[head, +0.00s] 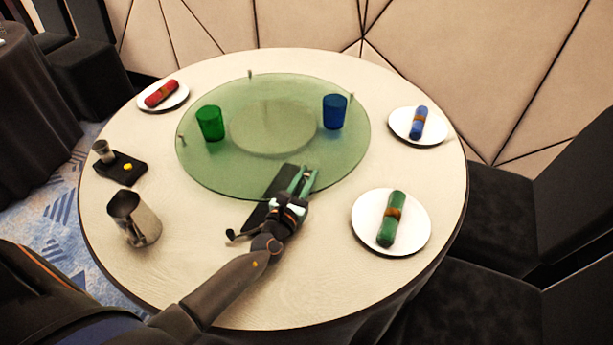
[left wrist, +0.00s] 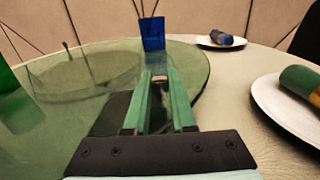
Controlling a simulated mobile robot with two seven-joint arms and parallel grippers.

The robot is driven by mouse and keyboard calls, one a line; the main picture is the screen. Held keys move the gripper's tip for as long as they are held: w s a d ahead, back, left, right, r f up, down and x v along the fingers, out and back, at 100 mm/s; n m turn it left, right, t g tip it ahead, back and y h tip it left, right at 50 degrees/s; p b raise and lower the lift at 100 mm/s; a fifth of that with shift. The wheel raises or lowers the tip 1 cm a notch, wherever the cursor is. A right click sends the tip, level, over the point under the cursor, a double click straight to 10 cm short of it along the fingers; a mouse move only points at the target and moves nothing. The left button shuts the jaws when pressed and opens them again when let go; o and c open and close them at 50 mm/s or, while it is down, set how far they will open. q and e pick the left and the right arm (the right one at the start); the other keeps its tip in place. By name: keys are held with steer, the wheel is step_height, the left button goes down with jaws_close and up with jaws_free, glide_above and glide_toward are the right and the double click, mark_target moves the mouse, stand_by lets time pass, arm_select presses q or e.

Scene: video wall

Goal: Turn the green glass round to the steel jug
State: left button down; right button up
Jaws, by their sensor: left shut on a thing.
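A round green-tinted glass turntable (head: 225,170) lies on the table. The green glass (head: 210,123) stands upright on its left part; part of it shows at the left edge of the left wrist view (left wrist: 8,85). The blue glass (head: 334,111) stands on its right part and also shows in the left wrist view (left wrist: 152,33). The steel jug (head: 140,221) stands on the table at the front left, off the turntable. My left gripper (head: 309,174) is at the turntable's front rim, shut on what looks like a small upright rim peg (left wrist: 159,78), partly hidden by the fingers. My right gripper is not in view.
White plates with rolled napkins stand around the turntable: red (head: 162,94), blue (head: 418,122) and green (head: 392,218). A black tray (head: 120,168) with a small cup and a yellow item is at the left. Other rim pegs (head: 181,138) stick up. Dark chairs (head: 540,210) are at the right.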

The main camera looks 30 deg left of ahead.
mark_target(322, 179)
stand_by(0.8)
arm_select(q)
steer(key=shift+w+d, duration=0.2)
steer(key=shift+w, duration=0.05)
steer(key=w+d, duration=0.1)
steer(key=w+d+b, duration=0.1)
steer(key=w, duration=0.1)
steer(key=shift+f, duration=0.1)
steer(key=shift+d, duration=0.15)
steer(key=c, duration=0.8)
jaws_free()
steer(key=shift+o, duration=0.2)
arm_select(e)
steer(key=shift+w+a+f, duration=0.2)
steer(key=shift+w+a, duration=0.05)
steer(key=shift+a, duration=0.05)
